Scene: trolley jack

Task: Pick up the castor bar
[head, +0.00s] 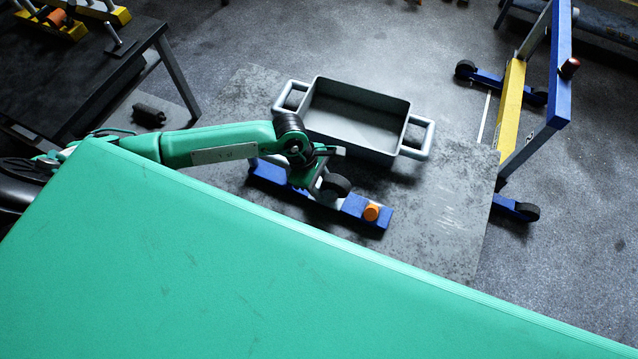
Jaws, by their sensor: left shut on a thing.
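The castor bar (360,209) is a blue bar with an orange round part near its right end and a black castor wheel near its middle. It lies over the grey table top, just in front of the grey tray. My left gripper (325,172) is shut on the castor bar near the wheel, reaching in from the left. The gripper and wrist hide the bar's middle, and the fingertips are hard to make out. I cannot tell whether the bar touches the surface. My right gripper is not in view.
A grey tray (352,139) with two side handles stands right behind the bar. A blue and yellow frame on wheels (511,105) stands at the right. A dark bench (75,75) is at the upper left. Bare table top (450,215) lies right of the bar.

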